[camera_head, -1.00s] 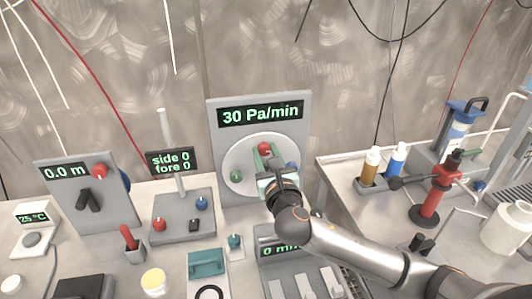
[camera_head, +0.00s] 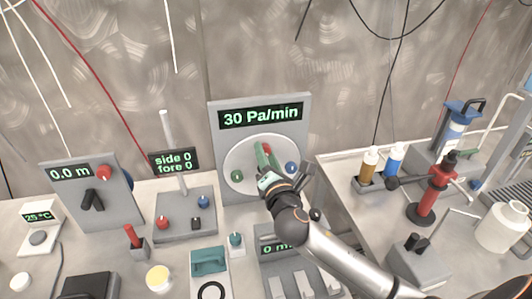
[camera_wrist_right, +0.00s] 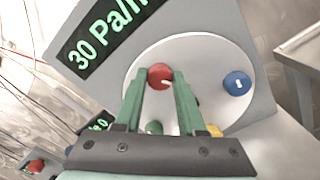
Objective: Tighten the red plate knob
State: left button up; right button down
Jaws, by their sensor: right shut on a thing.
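The red plate knob (camera_head: 266,148) sits at the top of a round white plate (camera_head: 240,156) on an upright grey panel; the display above reads 30 Pa/min. My right gripper (camera_head: 264,158) reaches up to it from below. In the right wrist view, the green fingers of the right gripper (camera_wrist_right: 160,84) are shut on the red knob (camera_wrist_right: 160,72), one on each side. A white mark shows on the knob's face. A blue knob (camera_head: 291,168) and a green knob (camera_head: 237,176) are on the same plate. A yellow knob (camera_wrist_right: 214,131) shows behind a finger. My left gripper is out of view.
Left of the panel stand a side/fore joystick box (camera_head: 184,222) and a 0.0 m lever panel (camera_head: 84,210). A teal-handled unit (camera_head: 208,262) lies in front. At right are bottles (camera_head: 392,162) and a red-and-black stand (camera_head: 436,186).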

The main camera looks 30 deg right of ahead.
jog(key=m, duration=0.6)
jog(key=shift+m, duration=0.4)
dwell(0.4)
jog(key=c, duration=0.5)
grip_release()
jog(key=b+v, duration=0.1)
jog(key=v, duration=1.1)
jog(key=shift+s, duration=0.25)
jog(key=shift+s, duration=0.1)
